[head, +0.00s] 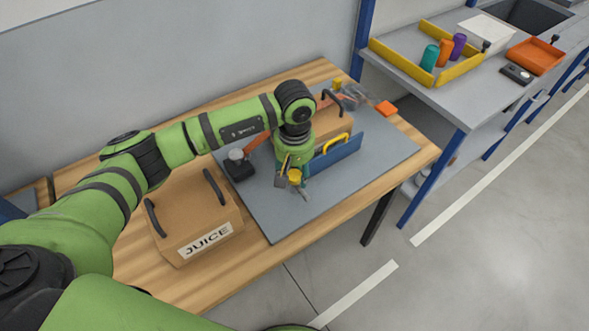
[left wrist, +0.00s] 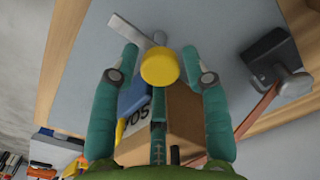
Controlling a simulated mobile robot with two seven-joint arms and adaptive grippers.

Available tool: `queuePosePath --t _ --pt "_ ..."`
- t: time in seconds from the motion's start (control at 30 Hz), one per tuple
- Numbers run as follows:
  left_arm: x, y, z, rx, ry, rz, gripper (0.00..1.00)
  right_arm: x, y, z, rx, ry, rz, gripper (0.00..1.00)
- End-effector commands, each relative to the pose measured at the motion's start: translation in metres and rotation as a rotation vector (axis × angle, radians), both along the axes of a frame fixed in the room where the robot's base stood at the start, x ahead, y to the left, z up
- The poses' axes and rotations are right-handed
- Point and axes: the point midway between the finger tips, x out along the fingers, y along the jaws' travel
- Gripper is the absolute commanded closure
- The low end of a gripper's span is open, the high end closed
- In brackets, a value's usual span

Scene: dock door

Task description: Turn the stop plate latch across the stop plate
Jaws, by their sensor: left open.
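The stop plate latch has a round yellow knob (left wrist: 160,67) and a pale metal bar (left wrist: 130,29). In the left wrist view the bar extends up and left from the knob, off the blue plate. The blue stop plate (head: 338,156), with a yellow handle, stands along the front of a cardboard box on the grey mat. It shows partly in the left wrist view (left wrist: 132,96), behind a finger. My left gripper (head: 290,178) is open above the latch. In the wrist view the knob lies between its fingertips; I cannot tell the height gap. My right gripper is not in view.
A black clamp (left wrist: 275,57) with an orange strap stands on the grey mat (head: 270,213) beside the boxed load. A JUICE box (head: 190,205) with black handles is on the wooden table at left. A grey bench (head: 468,110) with a yellow tray stands at right.

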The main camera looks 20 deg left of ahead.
Motion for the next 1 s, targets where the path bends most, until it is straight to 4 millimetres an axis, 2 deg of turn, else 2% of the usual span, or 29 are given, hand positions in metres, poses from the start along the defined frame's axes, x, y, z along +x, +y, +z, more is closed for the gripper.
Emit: queuePosePath --t 0.03,0.07,0.1,0.17,0.4,0.57,0.77,1.0 --pt "0.0 0.0 0.0 0.0 0.0 0.0 0.53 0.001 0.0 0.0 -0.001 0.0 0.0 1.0" --pt "0.0 0.0 0.0 0.0 0.0 0.0 0.57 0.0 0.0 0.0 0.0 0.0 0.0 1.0" --pt "0.0 0.0 0.0 0.0 0.0 0.0 0.73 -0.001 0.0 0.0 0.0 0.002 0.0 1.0" --pt "0.0 0.0 0.0 0.0 0.0 0.0 0.96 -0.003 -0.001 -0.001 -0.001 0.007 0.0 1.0" --pt "0.0 0.0 0.0 0.0 0.0 0.004 0.96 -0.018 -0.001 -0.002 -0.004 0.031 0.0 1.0" --pt "0.0 0.0 -0.001 0.0 0.0 0.035 0.96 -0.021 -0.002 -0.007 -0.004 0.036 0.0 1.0" --pt "0.0 0.001 -0.003 0.001 0.0 0.14 0.96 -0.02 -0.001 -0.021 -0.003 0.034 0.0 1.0" --pt "0.0 0.0 -0.004 0.001 -0.002 0.345 0.96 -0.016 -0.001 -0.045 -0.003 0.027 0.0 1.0"
